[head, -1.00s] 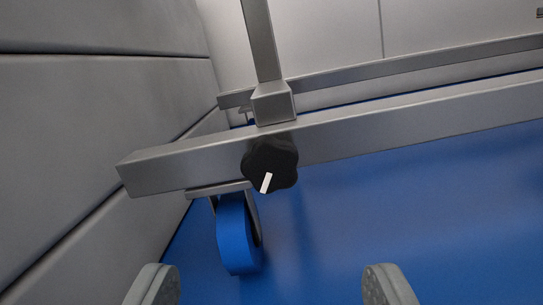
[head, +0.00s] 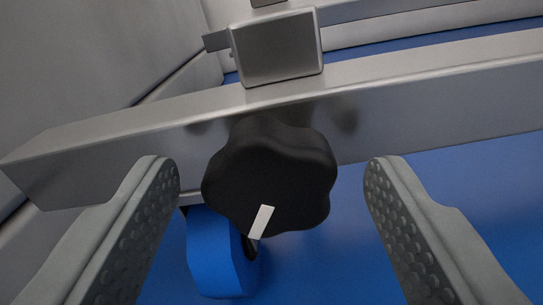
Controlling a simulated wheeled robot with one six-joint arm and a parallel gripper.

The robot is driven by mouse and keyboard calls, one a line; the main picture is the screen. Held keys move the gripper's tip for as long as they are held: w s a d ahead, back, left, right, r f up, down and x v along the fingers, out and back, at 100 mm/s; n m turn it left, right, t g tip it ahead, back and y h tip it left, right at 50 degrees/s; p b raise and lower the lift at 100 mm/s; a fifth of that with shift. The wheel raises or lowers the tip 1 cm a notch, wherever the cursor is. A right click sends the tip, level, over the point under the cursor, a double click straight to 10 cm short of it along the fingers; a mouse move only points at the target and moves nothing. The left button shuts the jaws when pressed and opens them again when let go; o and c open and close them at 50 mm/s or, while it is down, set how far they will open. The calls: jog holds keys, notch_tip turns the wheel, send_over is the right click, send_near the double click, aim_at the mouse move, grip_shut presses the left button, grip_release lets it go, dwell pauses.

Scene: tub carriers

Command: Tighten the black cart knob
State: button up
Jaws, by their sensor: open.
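The black cart knob (head: 275,170) is a lobed star-shaped knob on the front face of the grey cart rail (head: 420,110). Its white mark (head: 261,222) points down and slightly left. My gripper (head: 270,168) is open, with one grey studded finger on each side of the knob. There is a gap on both sides, narrower at the left finger than at the right. I cannot tell how deep the fingertips reach relative to the knob.
A blue caster wheel (head: 217,252) hangs under the rail just below the knob. A square metal post socket (head: 277,47) stands on the rail above it. Grey wall panels (head: 95,50) lie at the left. The blue floor (head: 475,180) is clear at the right.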

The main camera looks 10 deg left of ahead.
jog(key=shift+w, duration=0.15)
jog(key=c, duration=1)
jog(key=shift+o, duration=0.2)
